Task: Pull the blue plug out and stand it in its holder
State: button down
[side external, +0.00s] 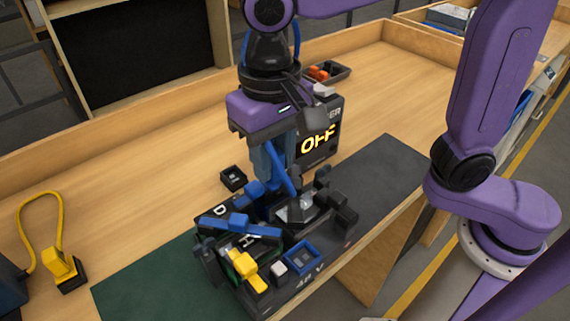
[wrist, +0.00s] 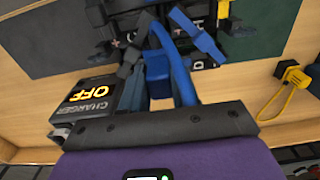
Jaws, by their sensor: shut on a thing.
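My gripper (side external: 274,188) points down over the black connector block (side external: 252,297). It is shut on the blue plug, which shows between the fingers in the wrist view (wrist: 158,66). A blue strip, likely its cable, slants beside the fingers in the side view (side external: 282,168). The plug's lower end is hidden, so I cannot tell whether it touches the block. A square blue-rimmed socket (side external: 301,257) on the block's front looks empty. A small black open holder (side external: 233,178) stands on the table, left of my gripper.
The charger box (side external: 319,140) reads OFF, close behind my gripper. Yellow and black connectors (side external: 243,264) crowd the block. A yellow plug (side external: 61,265) with a looped cable stands at the far left. A tray (side external: 326,73) with orange items lies at the back. The left table is mostly clear.

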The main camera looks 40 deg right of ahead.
jog(key=w+d+f, duration=0.1)
jog(key=w+d, duration=0.1)
jog(key=w, duration=1.4)
jog(key=shift+w, duration=0.3)
jog(key=shift+f, duration=0.2)
jog(key=shift+f, duration=4.65)
jog(key=shift+f, duration=1.05)
jog(key=c, duration=0.8)
grip_release()
notch_tip(320, 180, up, 17)
jog(key=shift+r, duration=0.15)
